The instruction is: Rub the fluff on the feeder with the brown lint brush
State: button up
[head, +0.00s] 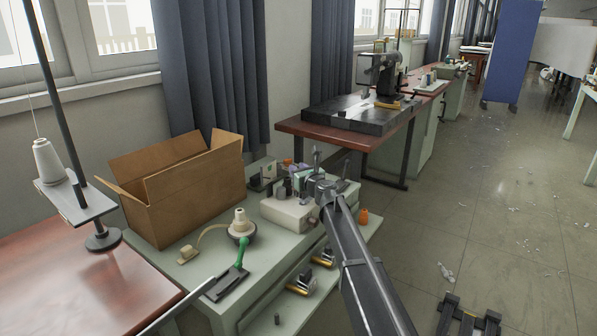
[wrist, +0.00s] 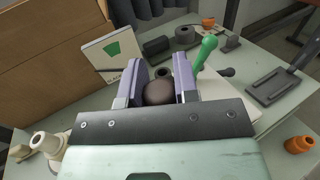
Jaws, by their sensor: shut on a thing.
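My gripper (wrist: 158,85) has two purple-grey fingers, shut on a dark brown rounded thing that looks like the end of the brown lint brush (wrist: 159,93). The rest of the brush is hidden. In the head view my gripper (head: 310,178) is over the pale boxy unit (head: 290,212) on the green bench. This unit may be the feeder; its pale top (wrist: 240,112) shows partly behind the fingers in the wrist view. I cannot tell whether the brush touches it. I cannot make out any fluff on it.
An open cardboard box (head: 185,192) stands at the back left. A green-handled tool (head: 241,254) and a yarn cone (head: 241,222) are at the front left. An orange bottle (head: 363,217) is right of the unit. A lower shelf (head: 335,262) holds small parts.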

jog(key=shift+r+p, duration=0.7)
jog(key=shift+r, duration=0.5)
notch_tip(320, 180, up, 3)
jog(key=p, duration=0.3)
